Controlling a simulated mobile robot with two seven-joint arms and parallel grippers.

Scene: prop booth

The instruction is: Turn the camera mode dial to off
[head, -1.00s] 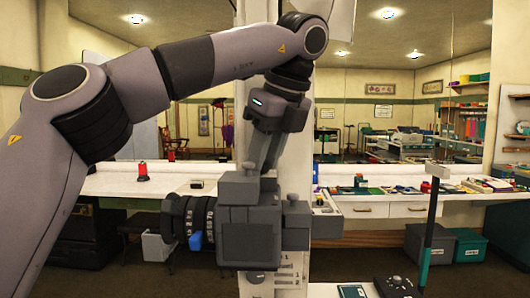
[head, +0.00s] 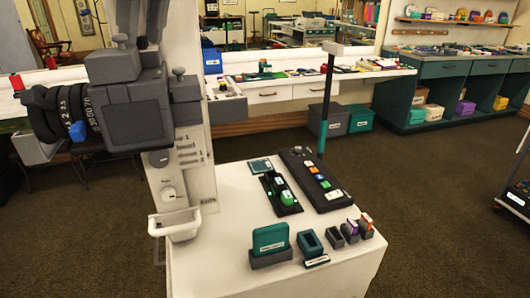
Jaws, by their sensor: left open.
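The grey camera (head: 132,105) is at the left of the head view, its lens with numbered rings (head: 62,112) pointing left. One small knob (head: 120,41) stands on its top hump and another (head: 179,73) on its right shoulder. I cannot read a mode mark on either. My left gripper (head: 130,26) is at the top edge, over the hump, with its fingers pointing down close to the knob there. It is open. Whether it touches the knob cannot be told. My right gripper is out of view.
A white pillar (head: 195,110) with dials and a small white bin (head: 176,226) stands behind the camera. A white table (head: 220,235) in front holds a black button panel (head: 314,180), a teal box (head: 270,240) and several small cases.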

